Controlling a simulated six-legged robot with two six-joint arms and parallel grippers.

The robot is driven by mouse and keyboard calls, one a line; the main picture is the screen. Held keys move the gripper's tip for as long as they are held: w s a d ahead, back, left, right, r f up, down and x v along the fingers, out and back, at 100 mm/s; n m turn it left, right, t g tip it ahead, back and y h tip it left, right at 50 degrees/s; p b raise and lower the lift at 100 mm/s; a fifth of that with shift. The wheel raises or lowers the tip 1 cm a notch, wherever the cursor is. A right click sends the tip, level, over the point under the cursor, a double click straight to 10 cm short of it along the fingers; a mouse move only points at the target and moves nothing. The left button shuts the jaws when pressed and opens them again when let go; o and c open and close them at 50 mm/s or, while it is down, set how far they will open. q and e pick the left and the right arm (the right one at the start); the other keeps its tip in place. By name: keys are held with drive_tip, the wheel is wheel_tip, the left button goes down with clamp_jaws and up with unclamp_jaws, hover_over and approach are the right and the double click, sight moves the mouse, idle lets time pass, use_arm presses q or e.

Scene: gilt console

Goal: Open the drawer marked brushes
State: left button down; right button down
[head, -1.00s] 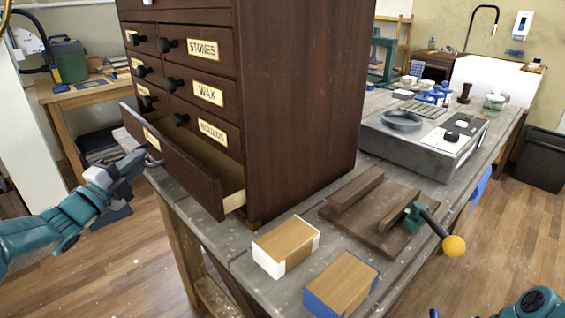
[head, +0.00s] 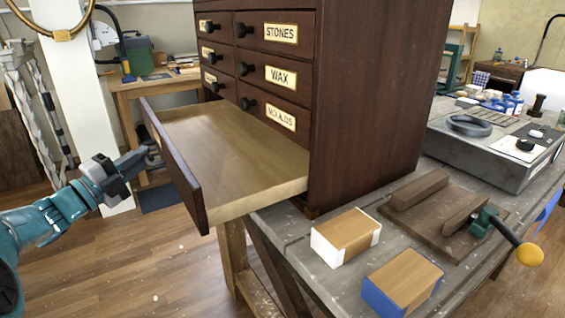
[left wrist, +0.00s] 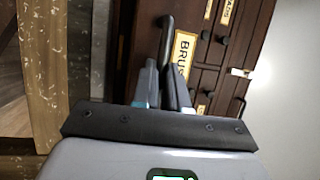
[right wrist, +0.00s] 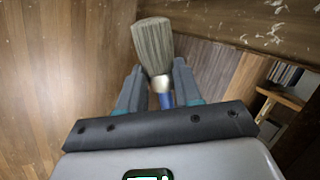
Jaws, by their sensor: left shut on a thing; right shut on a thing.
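The bottom wide drawer (head: 235,150) of the dark wood cabinet stands far out, its pale interior bare where I see it. Its label, partly hidden, reads "BRUS" in the left wrist view (left wrist: 183,52). My left gripper (head: 152,158) is in front of the drawer face, at its dark bar handle (left wrist: 166,35). Its fingers (left wrist: 165,88) are shut on the handle. My right gripper (right wrist: 159,82) is shut on a brush with grey bristles (right wrist: 153,44), a pale metal ferrule and a blue handle; it is out of the head view.
The cabinet (head: 370,90) stands on a grey workbench (head: 290,245) with small drawers marked stones, wax and moulds. Two wood blocks (head: 346,236) (head: 403,281), a wooden jig with a yellow-knobbed lever (head: 529,254) and a grey machine (head: 490,150) are to the right. Open floor lies below the drawer.

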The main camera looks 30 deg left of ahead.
use_arm(q)
drive_tip(key=c, duration=1.2)
unclamp_jaws()
drive_tip(key=shift+o, duration=0.2)
drive_tip(key=d+v, duration=0.1)
drive_tip(key=v, duration=1)
drive_tip(key=shift+s+a, duration=0.4)
drive_tip(key=shift+s, duration=0.05)
